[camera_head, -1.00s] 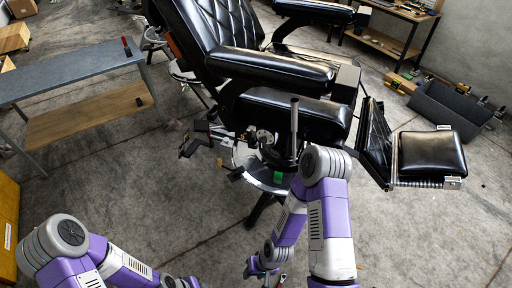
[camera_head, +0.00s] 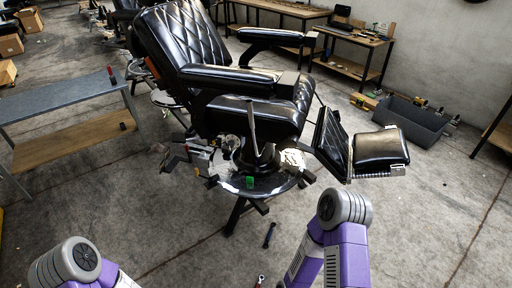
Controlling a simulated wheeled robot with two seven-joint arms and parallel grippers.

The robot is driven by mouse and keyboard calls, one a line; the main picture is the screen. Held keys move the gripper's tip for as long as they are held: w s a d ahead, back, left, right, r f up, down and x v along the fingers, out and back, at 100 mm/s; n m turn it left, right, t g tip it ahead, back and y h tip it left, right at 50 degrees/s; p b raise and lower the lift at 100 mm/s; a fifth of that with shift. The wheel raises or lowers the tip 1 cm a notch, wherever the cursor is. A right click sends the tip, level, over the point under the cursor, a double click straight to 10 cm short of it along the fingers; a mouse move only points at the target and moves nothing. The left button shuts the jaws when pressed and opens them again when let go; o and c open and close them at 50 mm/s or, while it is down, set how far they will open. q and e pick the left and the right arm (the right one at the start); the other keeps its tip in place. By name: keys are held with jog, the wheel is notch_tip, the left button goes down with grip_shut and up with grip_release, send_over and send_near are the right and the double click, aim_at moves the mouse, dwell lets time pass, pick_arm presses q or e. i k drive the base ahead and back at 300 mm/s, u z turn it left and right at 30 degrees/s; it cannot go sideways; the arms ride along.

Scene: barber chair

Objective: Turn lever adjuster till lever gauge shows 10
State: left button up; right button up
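The black barber chair (camera_head: 250,112) stands in the middle of the view. A grey upright lever rod (camera_head: 252,128) rises beside the seat, above the round base plate (camera_head: 268,188). A small green piece (camera_head: 250,182) sits on the front of the plate. I cannot tell which part is the lever adjuster or the gauge, and no reading is legible. My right arm shows at lower right and my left arm at lower left, both clear of the chair in the picture. Both grippers are out of view.
A grey-topped table (camera_head: 62,100) with a small red-and-black item stands at left. A dark bin (camera_head: 415,118) stands at right. The floor at lower right is clear.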

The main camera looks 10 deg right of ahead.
aim_at(231, 143)
jog(key=z, duration=0.85)
jog(key=i, duration=0.5)
